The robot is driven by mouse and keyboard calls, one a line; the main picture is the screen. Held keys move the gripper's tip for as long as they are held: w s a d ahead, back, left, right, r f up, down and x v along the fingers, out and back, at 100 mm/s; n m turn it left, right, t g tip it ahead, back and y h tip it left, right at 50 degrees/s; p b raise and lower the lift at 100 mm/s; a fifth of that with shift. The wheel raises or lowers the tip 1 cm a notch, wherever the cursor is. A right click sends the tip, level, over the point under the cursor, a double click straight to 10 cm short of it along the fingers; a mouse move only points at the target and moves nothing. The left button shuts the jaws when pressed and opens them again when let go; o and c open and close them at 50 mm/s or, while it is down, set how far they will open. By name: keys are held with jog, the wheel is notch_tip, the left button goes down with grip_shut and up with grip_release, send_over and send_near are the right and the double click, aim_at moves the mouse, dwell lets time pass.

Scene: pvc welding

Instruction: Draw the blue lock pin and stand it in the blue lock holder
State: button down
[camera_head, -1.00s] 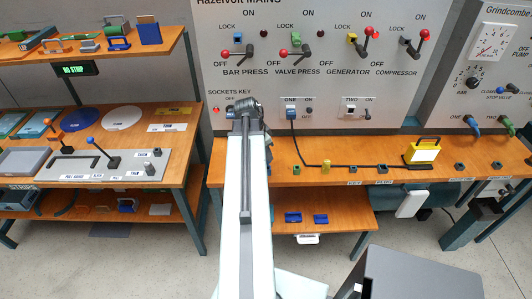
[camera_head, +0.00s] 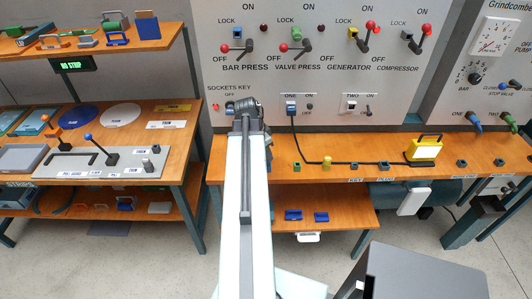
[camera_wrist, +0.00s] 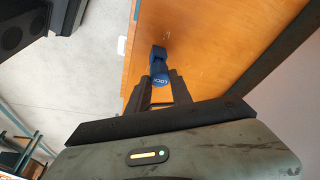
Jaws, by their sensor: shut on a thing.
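The orange wooden bench (camera_wrist: 192,40) lies behind the pin in that view. In the head view my arm end (camera_head: 246,106) is at the bench's left part and hides the pin. The blue lock holder is not clearly visible; I cannot tell whether the pin touches it.
Along the bench stand a green holder (camera_head: 297,166) and a yellow one (camera_head: 327,163), right of my arm. A yellow case (camera_head: 425,149) stands farther right. The wall panel (camera_head: 330,80) with red-balled levers rises behind. A side table (camera_head: 175,145) is at left.

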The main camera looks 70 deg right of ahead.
jog(key=shift+f+b, duration=1.05)
jog(key=shift+f, duration=0.1)
jog(key=c, duration=1.1)
grip_release()
jog(key=shift+o, duration=0.2)
jog(key=shift+r, duration=0.1)
jog(key=p+v, duration=0.7)
jog(key=shift+r+p, duration=0.35)
jog(key=shift+r, duration=0.05)
jog(key=shift+a, duration=0.1)
